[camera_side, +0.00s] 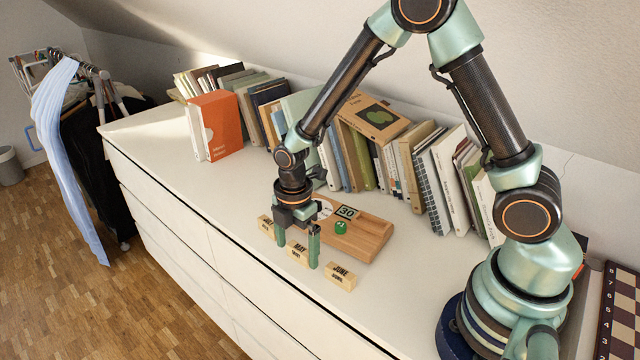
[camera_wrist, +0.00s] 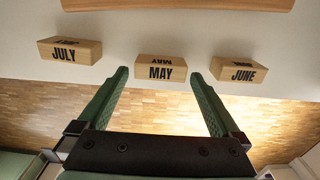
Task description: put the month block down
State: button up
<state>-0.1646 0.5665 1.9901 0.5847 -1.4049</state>
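The MAY block (camera_side: 297,251) is a light wooden block with black lettering, resting on the white dresser top near its front edge. It also shows in the wrist view (camera_wrist: 161,71), lettering toward the camera. My gripper (camera_side: 298,257) is low over the dresser, its green fingers on either side of the MAY block. In the wrist view my gripper (camera_wrist: 158,76) is open, with a gap between each fingertip and the block. The JULY block (camera_wrist: 69,52) lies to the left and the JUNE block (camera_wrist: 238,72) to the right.
A row of books (camera_side: 375,150) lines the wall. The dresser's front edge is close. The dresser top (camera_side: 175,165) is clear at the left.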

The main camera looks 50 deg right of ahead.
jog(key=shift+r, duration=0.1)
notch_tip(320, 180, up, 12)
notch_tip(320, 180, up, 6)
jog(key=m+t, duration=0.2)
jog(key=m, duration=0.4)
send_over(297, 250)
jog(key=s+d, duration=0.3)
jog(key=s+d+r+m+t, duration=0.3)
jog(key=s+r+m, duration=0.2)
jog(key=m, duration=0.7)
jog(key=shift+s+t, duration=0.3)
jog(key=shift+s, duration=0.5)
jog(key=shift+r, duration=0.15)
